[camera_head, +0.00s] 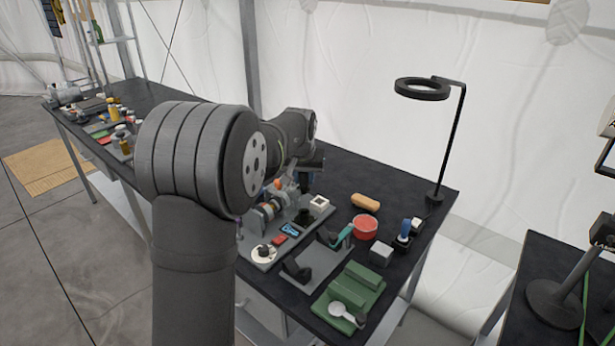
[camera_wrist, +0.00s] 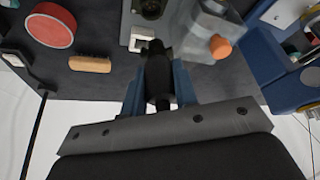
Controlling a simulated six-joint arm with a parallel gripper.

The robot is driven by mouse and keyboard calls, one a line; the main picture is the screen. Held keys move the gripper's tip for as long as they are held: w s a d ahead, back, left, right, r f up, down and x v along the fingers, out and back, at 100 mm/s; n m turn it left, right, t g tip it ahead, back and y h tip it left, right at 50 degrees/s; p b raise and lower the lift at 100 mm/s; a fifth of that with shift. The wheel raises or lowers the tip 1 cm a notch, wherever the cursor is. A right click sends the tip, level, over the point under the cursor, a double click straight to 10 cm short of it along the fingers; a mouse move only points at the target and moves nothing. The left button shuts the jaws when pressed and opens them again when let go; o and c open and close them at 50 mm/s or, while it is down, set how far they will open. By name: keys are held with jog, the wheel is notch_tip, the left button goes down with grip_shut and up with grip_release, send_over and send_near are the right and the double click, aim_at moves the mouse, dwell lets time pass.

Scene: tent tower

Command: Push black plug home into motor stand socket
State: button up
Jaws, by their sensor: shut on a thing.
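In the wrist view my gripper (camera_wrist: 158,64) has its blue fingers closed on both sides of a black plug (camera_wrist: 158,82). The plug is a dark cylinder that points up the picture, toward a grey plate. A dark round part (camera_wrist: 151,9) sits on that plate at the top edge, apart from the plug in the picture. I cannot tell whether it is the motor stand's socket. In the head view my arm covers most of the gripper and the plug. A grey base plate (camera_head: 262,258) with mounted parts shows beside the arm.
A white square piece (camera_wrist: 141,38) is close to the plug's left. A silver block with an orange knob (camera_wrist: 220,47) and a blue housing (camera_wrist: 283,75) are to the right. A red tub (camera_head: 364,228), tan brush (camera_head: 365,202), green block (camera_head: 349,290) and lamp (camera_head: 437,150) occupy the bench's right.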

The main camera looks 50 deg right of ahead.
aim_at(303, 188)
jog(key=shift+f, duration=0.1)
jog(key=shift+f, duration=2.8)
jog(key=shift+f, duration=1.3)
jog(key=o, duration=1)
jog(key=v, duration=1.7)
jog(key=shift+a+r, duration=0.1)
jog(key=shift+r, duration=0.05)
